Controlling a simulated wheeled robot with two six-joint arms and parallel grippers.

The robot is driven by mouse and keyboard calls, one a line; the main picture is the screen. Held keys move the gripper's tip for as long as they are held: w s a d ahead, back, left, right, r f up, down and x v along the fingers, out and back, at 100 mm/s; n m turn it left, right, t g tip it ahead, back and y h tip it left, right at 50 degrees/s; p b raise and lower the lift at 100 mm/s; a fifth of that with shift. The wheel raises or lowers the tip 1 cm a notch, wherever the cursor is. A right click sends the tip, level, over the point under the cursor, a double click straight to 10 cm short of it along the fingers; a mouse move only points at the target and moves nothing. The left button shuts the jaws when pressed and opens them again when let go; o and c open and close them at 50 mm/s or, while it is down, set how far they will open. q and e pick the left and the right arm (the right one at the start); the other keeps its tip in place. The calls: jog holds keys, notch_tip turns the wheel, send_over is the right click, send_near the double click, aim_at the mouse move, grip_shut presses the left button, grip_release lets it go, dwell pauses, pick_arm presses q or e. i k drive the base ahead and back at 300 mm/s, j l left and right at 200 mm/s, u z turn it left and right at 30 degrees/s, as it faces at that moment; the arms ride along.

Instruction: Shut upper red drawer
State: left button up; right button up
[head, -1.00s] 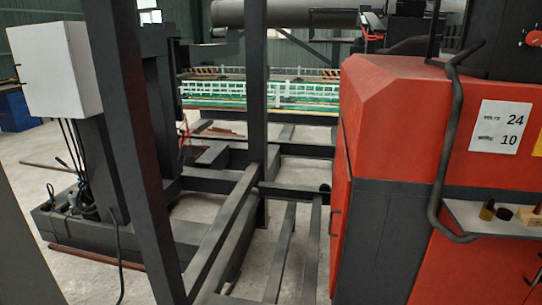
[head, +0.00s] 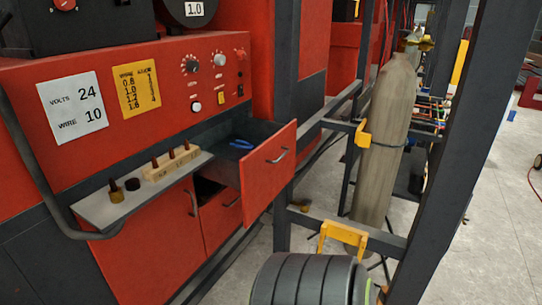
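The upper red drawer (head: 265,182) stands pulled out from the red machine, right of the middle in the head view. Its red front has a grey bar handle (head: 278,156). A blue-handled tool (head: 241,144) lies inside its dark tray. Below and behind it is a lower red front (head: 222,212) with its own handle, partly hidden by the upper drawer. A dark gap shows left of the upper drawer. Neither of my grippers is in view.
A shelf (head: 110,211) with a wooden block (head: 170,163) of small parts juts out left of the drawer. A dark post (head: 284,222), a ribbed black cylinder (head: 308,280) and a gas cylinder (head: 385,140) stand to the right. A bent dark rail (head: 38,165) runs down the machine's left side.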

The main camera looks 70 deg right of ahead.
aim_at(260, 174)
jog(key=l+z, duration=0.1)
jog(key=z, duration=2.35)
